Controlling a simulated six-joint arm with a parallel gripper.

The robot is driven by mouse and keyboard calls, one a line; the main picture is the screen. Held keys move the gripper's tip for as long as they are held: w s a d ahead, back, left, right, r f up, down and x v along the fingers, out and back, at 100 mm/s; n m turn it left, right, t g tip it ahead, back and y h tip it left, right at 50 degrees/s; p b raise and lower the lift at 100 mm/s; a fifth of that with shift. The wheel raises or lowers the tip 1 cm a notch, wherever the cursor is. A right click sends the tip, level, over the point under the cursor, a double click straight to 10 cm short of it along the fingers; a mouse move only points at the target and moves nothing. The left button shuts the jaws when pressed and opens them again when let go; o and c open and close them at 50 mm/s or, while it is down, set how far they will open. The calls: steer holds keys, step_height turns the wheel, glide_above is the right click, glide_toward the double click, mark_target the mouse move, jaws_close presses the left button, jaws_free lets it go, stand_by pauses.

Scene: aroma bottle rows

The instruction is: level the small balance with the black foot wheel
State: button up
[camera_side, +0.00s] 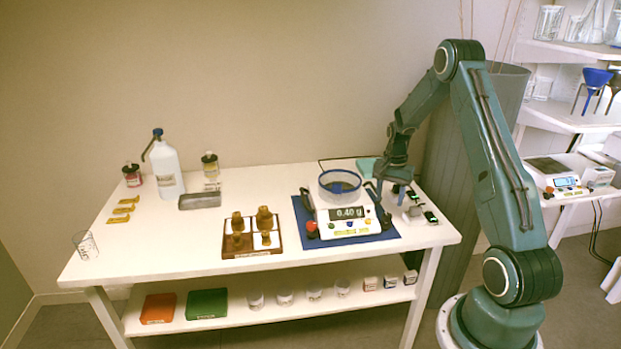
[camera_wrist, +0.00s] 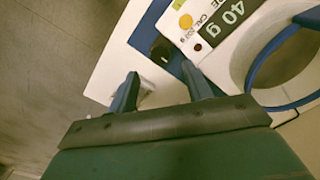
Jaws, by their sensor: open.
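The small balance (camera_side: 349,228) stands on a blue mat (camera_side: 302,213), its display reading 0.40 g. A clear round shield with a blue rim (camera_side: 340,176) is on top. A red knob (camera_side: 312,228) is at its front left corner. In the wrist view, the black foot wheel (camera_wrist: 161,52) lies beside the balance's white body (camera_wrist: 215,65), near a round yellow spot (camera_wrist: 186,20). My gripper (camera_side: 384,197) is at the balance's right side. In the wrist view my gripper (camera_wrist: 158,76) is open and empty, its fingertips just short of the wheel.
Small white devices with dark displays (camera_side: 412,213) sit close right of the balance. A wash bottle (camera_side: 165,170), a metal tray (camera_side: 199,201) and a glass (camera_side: 87,244) are farther left. Free table lies between.

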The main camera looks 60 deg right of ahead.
mark_target(387, 215)
steer(key=shift+f, duration=3)
steer(key=c, duration=1)
